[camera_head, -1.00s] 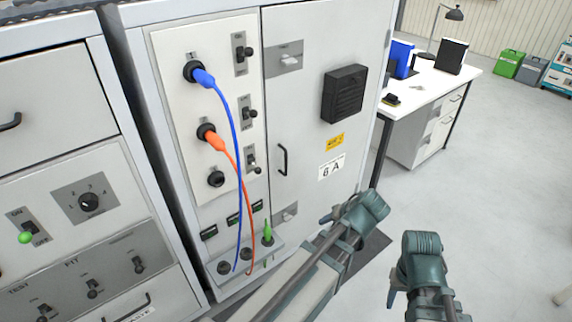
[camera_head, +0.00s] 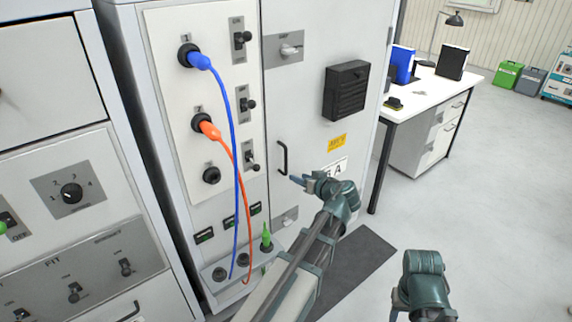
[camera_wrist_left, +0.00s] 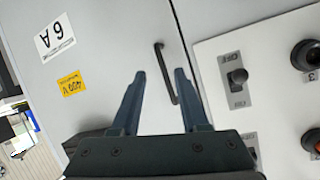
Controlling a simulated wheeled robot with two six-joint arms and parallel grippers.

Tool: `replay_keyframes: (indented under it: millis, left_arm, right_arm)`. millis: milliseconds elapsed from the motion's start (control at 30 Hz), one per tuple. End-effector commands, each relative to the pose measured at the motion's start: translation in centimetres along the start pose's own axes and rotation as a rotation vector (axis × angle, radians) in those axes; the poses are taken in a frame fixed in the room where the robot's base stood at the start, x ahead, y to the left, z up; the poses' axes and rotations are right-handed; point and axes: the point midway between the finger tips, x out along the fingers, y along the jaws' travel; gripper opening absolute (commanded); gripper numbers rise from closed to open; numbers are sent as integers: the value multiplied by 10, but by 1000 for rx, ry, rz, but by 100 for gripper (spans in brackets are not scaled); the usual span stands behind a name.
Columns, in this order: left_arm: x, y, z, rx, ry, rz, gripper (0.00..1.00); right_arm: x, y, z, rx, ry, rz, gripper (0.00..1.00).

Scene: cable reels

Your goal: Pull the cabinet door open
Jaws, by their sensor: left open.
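The cabinet door (camera_head: 302,110) is a light grey panel that looks shut in its frame. Its black bar handle (camera_head: 283,158) is upright near the door's left edge. My left gripper (camera_head: 298,181) is open and empty, just right of and below the handle in the head view. In the left wrist view the two fingers (camera_wrist_left: 160,76) point toward the handle (camera_wrist_left: 166,72), which shows between the fingertips and runs partly behind the right finger. I cannot tell whether they touch. My right gripper (camera_head: 398,300) is at the lower right, and its fingers are not clear.
Left of the door, a panel (camera_head: 205,120) carries switches, a blue cable (camera_head: 233,135) and an orange cable (camera_head: 243,190). A black vent box (camera_head: 346,90) sticks out of the door. A white desk (camera_head: 435,92) stands to the right, with open floor in front.

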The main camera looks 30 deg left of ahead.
Motion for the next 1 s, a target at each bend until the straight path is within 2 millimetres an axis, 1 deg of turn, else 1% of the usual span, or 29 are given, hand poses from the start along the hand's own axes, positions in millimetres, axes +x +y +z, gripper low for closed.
replay_keyframes:
  millis: [33,167,200,300,500,700,1000]
  left_arm:
    - [12,1,0,-24,32,-10,45]
    - [32,-2,-13,-84,118,-22,45]
    - [39,-4,-17,-104,149,-26,45]
    - [54,-6,-27,-148,219,-27,45]
    - [76,-10,-43,-209,330,-18,45]
    - [86,-12,-52,-239,388,-6,45]
    - [87,-13,-55,-245,401,-2,45]
  right_arm:
    - [11,-1,-1,0,0,0,50]
    - [25,-2,-2,0,0,0,50]
    - [30,-3,-2,0,0,0,50]
    - [41,-4,-2,0,0,0,50]
    - [58,-6,-3,0,0,0,50]
    - [66,-6,-4,0,0,0,50]
    - [66,-6,-4,0,0,0,50]
